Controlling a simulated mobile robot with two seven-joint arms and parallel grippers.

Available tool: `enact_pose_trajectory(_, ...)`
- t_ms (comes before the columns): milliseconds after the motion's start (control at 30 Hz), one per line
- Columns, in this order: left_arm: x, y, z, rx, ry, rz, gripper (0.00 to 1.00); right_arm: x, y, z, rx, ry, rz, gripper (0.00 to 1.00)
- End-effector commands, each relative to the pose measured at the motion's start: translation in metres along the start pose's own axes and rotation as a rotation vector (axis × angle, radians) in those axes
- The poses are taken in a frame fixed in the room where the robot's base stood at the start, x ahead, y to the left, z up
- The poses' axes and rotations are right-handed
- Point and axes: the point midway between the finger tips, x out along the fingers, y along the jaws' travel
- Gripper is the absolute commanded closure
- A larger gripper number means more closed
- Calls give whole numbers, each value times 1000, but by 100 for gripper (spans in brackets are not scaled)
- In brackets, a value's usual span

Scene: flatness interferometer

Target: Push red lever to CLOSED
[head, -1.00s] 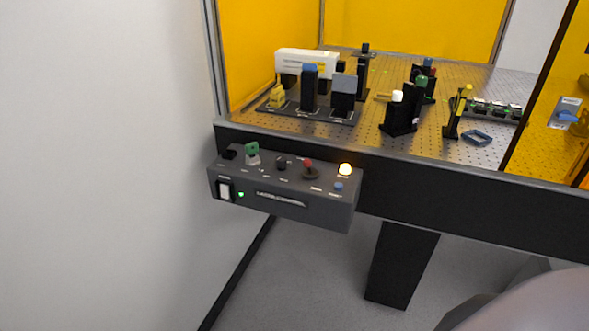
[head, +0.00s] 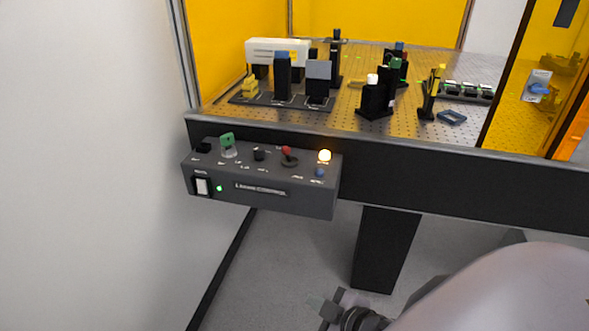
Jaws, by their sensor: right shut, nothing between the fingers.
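The red lever (head: 288,153) is a small red-tipped stick on the top face of the dark grey laser control box (head: 262,192). My left gripper is not in view.
The box is fixed to the front edge of the optical table (head: 450,179). A white wall (head: 90,160) bounds the left. A table leg (head: 385,250) stands below.

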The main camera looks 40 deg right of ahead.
Motion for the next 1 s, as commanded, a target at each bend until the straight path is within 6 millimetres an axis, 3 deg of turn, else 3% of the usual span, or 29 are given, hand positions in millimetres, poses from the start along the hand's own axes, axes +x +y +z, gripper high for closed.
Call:
enact_pose_trajectory(33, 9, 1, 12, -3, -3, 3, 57, 8, 22, -2, -137, 17, 56, 100)
enact_pose_trajectory(200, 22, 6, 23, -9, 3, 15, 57, 5, 94, -35, -524, 48, 283, 100)
enact_pose_trajectory(400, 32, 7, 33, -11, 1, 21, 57, -20, 149, -84, -833, 94, 546, 100)
enact_pose_trajectory(633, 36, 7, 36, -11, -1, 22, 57, -40, 170, -114, -964, 123, 694, 100)
enact_pose_trajectory(1000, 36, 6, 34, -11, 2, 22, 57, -42, 172, -116, -971, 124, 703, 100)
